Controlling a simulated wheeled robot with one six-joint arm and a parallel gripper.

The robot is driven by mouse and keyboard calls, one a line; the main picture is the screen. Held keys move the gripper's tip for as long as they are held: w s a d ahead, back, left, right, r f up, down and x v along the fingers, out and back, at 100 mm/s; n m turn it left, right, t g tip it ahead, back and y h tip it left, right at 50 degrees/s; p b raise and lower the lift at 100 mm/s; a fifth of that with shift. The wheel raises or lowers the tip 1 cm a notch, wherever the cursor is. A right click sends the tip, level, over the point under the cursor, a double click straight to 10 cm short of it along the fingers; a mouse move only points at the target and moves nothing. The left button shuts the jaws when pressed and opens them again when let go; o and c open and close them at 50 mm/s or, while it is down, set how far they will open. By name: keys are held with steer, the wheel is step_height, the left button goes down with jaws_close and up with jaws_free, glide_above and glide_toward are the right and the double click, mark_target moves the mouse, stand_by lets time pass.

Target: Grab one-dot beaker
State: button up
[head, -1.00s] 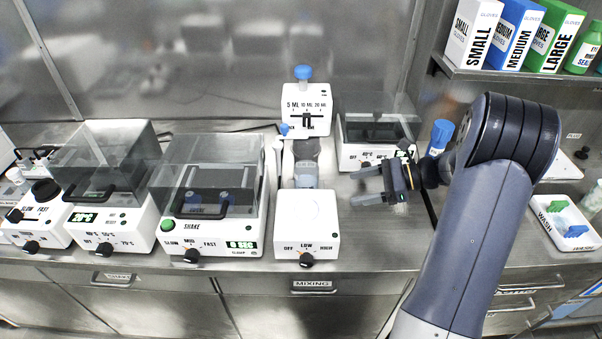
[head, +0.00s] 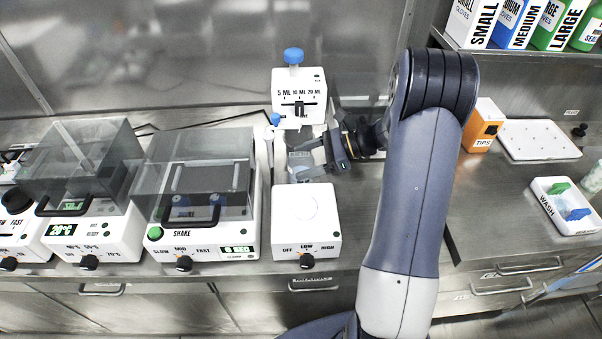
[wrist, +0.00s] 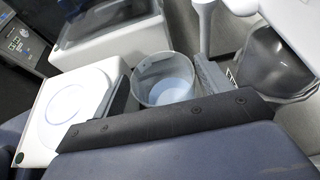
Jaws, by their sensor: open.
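A clear round beaker (wrist: 160,68) with a pale blue-white bottom shows in the wrist view, between the two fingers of my gripper (wrist: 164,88). Its dot mark cannot be made out. The fingers are open, one on each side of the first beaker. I cannot tell whether they touch it.
The white mixer (head: 306,228) is just in front of the gripper, and the dispenser with a blue knob (head: 298,98) just behind. The shaker (head: 200,195) with a clear lid is to the left. A tips box (head: 482,128) and a wash tray (head: 565,205) are at right.

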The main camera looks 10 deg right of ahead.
mark_target(295, 163)
steer(key=x, duration=0.3)
steer(key=shift+w+a+f, duration=0.1)
steer(key=shift+c, duration=0.2)
steer(key=c, duration=0.8)
